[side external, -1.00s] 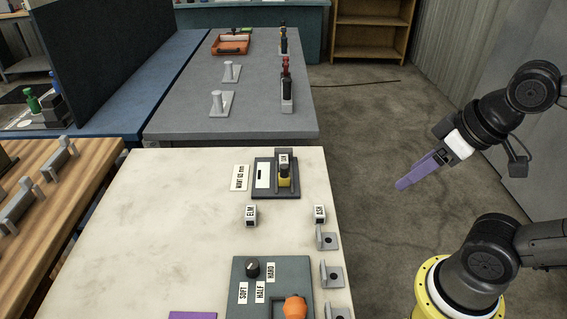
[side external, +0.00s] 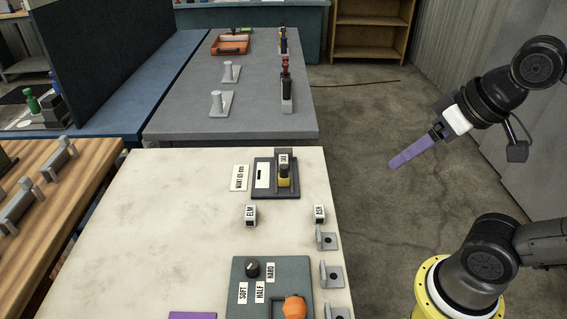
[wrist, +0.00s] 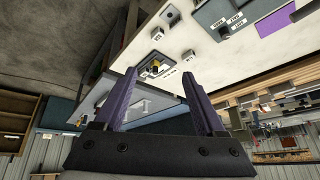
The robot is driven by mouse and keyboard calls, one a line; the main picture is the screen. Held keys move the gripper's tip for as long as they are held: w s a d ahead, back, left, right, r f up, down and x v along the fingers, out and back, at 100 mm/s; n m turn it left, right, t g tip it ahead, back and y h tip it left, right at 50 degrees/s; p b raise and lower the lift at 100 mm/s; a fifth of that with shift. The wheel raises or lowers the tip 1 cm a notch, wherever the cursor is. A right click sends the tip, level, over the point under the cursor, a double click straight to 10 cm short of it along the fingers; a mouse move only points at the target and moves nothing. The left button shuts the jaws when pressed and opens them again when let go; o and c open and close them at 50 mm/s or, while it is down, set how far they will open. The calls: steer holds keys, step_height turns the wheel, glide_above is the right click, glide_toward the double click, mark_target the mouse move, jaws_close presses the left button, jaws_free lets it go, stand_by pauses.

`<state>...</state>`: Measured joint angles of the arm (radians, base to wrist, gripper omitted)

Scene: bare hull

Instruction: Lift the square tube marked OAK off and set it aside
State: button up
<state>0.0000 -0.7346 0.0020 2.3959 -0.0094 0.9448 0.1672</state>
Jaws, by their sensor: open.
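A small tube with a white label (side external: 283,159) stands in a dark fixture (side external: 262,189) on the pale table; its lettering is too small to read surely. A yellow part (side external: 284,181) sits just in front of it. The tubes marked ELM (side external: 250,216) and ASH (side external: 319,214) stand separately on the table nearer the camera. My gripper (side external: 392,164), with purple fingers, is in the air right of the table, well away from the tubes. In the wrist view my gripper (wrist: 159,73) is open and empty, with the fixture (wrist: 148,75) showing between its fingers.
A teal panel (side external: 242,305) with a black knob (side external: 253,269) and an orange knob (side external: 295,307) lies at the near end. Grey brackets (side external: 331,275) line the right edge. A white card (side external: 240,178) lies left of the fixture. The table's left part is clear.

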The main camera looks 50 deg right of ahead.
steer(key=w+r+m, duration=0.2)
steer(key=w+r, duration=0.4)
steer(key=w, duration=0.2)
steer(key=m+g, duration=0.5)
glide_above(283, 159)
steer(key=shift+h, duration=0.4)
steer(key=f, duration=2.7)
steer(key=shift+s, duration=0.3)
steer(key=shift+w+f, duration=0.15)
steer(key=shift+f, duration=1.4)
steer(key=shift+w+f, duration=0.1)
steer(key=shift+f, duration=1.4)
jaws_close()
